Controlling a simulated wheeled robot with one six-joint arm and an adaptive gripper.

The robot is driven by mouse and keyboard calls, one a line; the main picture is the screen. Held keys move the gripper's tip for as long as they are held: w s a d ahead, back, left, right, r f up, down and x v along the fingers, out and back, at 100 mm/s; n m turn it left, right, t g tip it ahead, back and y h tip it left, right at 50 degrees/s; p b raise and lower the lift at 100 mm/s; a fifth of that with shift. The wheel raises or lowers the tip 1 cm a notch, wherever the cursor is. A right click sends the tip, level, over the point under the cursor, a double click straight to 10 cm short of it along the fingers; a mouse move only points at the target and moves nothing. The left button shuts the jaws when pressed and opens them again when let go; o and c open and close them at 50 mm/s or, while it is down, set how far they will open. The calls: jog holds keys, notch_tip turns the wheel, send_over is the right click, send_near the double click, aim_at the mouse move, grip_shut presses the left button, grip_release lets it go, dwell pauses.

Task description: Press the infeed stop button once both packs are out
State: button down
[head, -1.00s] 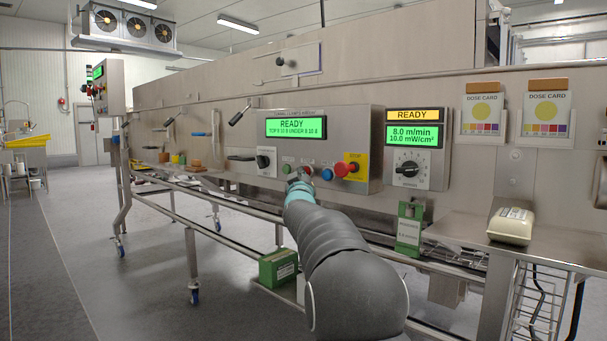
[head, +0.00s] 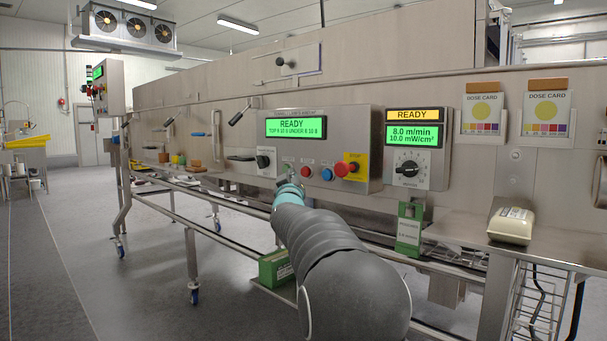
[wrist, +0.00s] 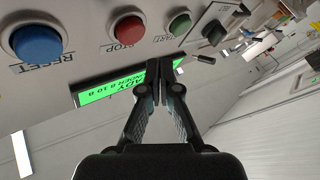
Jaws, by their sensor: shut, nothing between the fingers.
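A control panel (head: 345,128) has a green READY display (head: 296,128). Below it are a red button (head: 307,172), a blue button (head: 327,174) and a red mushroom button (head: 345,169) on yellow. The wrist view shows the red button (wrist: 128,28) labelled STOP, the blue one (wrist: 37,40) labelled RESET and a green button (wrist: 180,22), all inverted. No infeed wording is legible. My gripper (wrist: 165,66) is shut and empty, apart from the red button. In the head view it is left of and below that button. One cream pack (head: 511,225) lies at right; no second pack is discernible.
A steel ledge (head: 462,232) bears the pack at right. A dial panel (head: 411,165) stands right of the button panel, and a black selector knob (head: 263,161) is left of the buttons. A green box (head: 275,268) sits low by the rails. Open floor (head: 90,265) lies left.

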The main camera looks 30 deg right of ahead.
jog(key=a, duration=0.1)
jog(key=s+a, duration=0.1)
jog(key=a, duration=0.1)
dwell(0.9)
